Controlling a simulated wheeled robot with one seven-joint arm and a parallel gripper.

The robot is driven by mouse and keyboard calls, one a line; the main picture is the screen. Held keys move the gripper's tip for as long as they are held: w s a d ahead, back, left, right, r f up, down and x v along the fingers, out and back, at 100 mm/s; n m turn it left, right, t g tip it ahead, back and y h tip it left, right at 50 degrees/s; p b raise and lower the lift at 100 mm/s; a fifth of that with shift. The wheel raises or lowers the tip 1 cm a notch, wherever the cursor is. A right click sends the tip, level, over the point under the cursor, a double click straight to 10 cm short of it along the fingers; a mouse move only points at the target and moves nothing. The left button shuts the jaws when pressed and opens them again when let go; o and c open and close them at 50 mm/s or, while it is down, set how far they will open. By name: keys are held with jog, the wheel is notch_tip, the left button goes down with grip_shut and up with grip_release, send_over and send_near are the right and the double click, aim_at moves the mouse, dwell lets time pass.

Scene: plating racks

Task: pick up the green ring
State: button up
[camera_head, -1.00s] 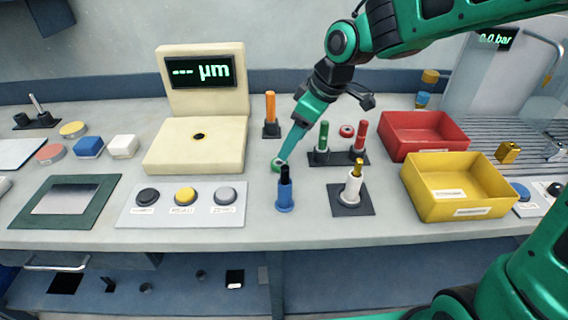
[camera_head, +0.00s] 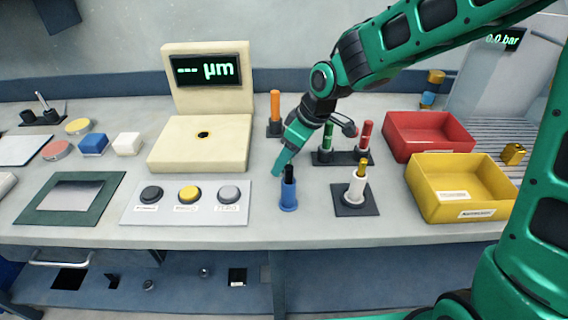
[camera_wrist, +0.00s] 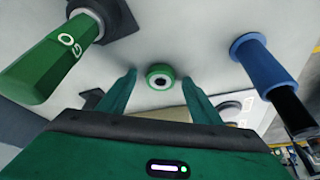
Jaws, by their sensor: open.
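The green ring (camera_wrist: 160,77) shows in the wrist view, lying on the pale bench top, its dark centre hole facing up. My gripper (camera_wrist: 158,80) is open and empty. Its two green fingers sit either side of the ring in that picture, with gaps between; I cannot tell how high the fingertips are above it. In the head view my gripper (camera_head: 278,171) points down behind the blue post, and the ring cannot be made out there, apparently covered by the gripper.
The blue post (camera_head: 288,194) stands close in front; it is at the right in the wrist view. The green post (camera_head: 328,136) and red post (camera_head: 365,136) stand on a dark base. A white post (camera_head: 356,186), yellow bin (camera_head: 430,206), red bin (camera_head: 398,150) and cream gauge (camera_head: 170,160) are nearby.

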jog(key=shift+c, duration=0.7)
jog(key=c, duration=0.9)
jog(key=shift+r, duration=0.1)
